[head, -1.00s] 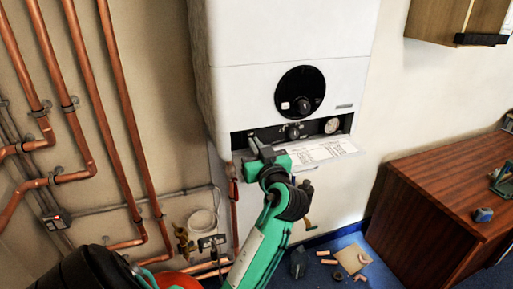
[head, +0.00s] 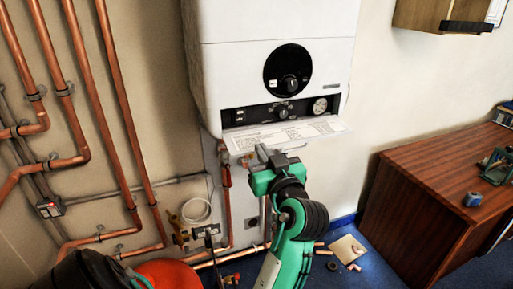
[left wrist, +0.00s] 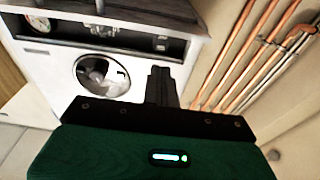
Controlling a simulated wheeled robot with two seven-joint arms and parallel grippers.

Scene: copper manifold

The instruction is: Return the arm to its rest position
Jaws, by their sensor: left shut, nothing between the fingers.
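My left arm, green with black joints, comes up from the bottom of the head view. Its grey left gripper (head: 266,153) is shut and empty, in front of the white boiler (head: 270,30) and just below the boiler's open flap (head: 290,132) in the picture. In the left wrist view, the shut dark fingers of the left gripper (left wrist: 160,84) point toward the boiler (left wrist: 55,65), with its round dial (left wrist: 100,76) to their left. I cannot see any contact between fingers and boiler. My right gripper is not in view.
Copper pipes (head: 95,110) run down the left wall. A wooden desk (head: 430,190) stands at the right, with a wall cupboard (head: 440,15) above. An orange-red round object (head: 168,274) and small parts around a tan sheet (head: 347,248) lie low in the picture.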

